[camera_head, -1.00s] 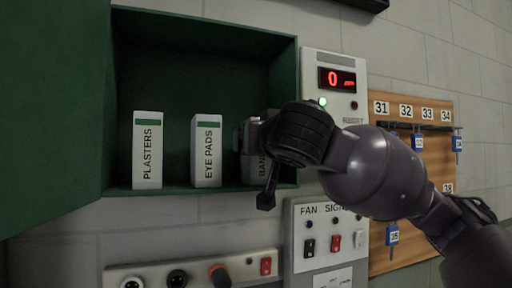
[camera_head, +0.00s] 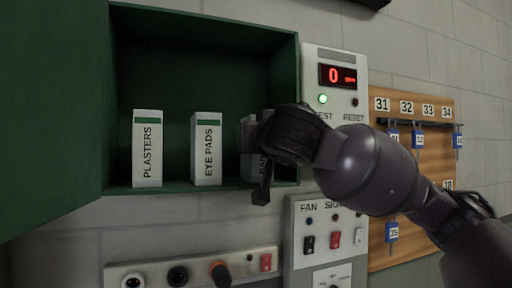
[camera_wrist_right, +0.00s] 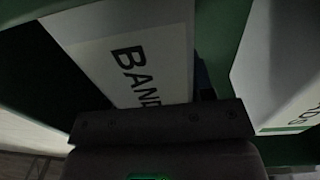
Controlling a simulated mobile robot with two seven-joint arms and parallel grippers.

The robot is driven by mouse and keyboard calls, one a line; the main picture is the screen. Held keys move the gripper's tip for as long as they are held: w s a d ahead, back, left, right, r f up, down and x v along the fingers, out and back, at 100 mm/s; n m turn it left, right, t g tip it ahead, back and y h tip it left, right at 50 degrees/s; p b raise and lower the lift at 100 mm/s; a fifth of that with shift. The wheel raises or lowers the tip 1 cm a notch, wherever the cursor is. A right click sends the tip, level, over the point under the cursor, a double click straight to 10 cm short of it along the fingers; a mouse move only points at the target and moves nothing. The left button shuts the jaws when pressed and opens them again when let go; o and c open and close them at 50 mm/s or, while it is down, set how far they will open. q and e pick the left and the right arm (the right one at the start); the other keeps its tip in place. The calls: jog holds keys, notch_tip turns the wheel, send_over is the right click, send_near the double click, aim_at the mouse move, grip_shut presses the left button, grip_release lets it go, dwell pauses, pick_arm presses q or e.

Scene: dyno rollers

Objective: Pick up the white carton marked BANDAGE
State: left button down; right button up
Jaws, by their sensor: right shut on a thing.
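The white BANDAGE carton (camera_head: 248,165) stands at the right end of the green wall cabinet, mostly hidden behind my right gripper in the head view. In the right wrist view the carton (camera_wrist_right: 125,50) fills the upper middle, with the letters "BAND" readable and the rest covered by the gripper. My right gripper (camera_head: 252,135) is shut on the carton. Its fingertips are hard to make out, and its dark body (camera_wrist_right: 165,125) crosses the lower wrist view. My left gripper is not in view.
The EYE PADS carton (camera_head: 207,150) stands close to the left, and the PLASTERS carton (camera_head: 147,150) further left. The green cabinet (camera_head: 205,20) has its door (camera_head: 50,100) open at left. A switch panel (camera_head: 325,215), a display unit (camera_head: 337,75) and a key board (camera_head: 440,180) are at right.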

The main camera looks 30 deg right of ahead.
jog(key=shift+s+r+b, duration=0.2)
jog(key=shift+r+b, duration=0.15)
jog(key=shift+r, duration=0.15)
notch_tip(320, 180, up, 6)
jog(key=shift+a+r, duration=0.1)
jog(key=d+b+v, duration=0.1)
jog(key=b+v, duration=0.1)
jog(key=v, duration=1.7)
jog(key=shift+s+b, duration=0.3)
jog(key=shift+s, duration=0.15)
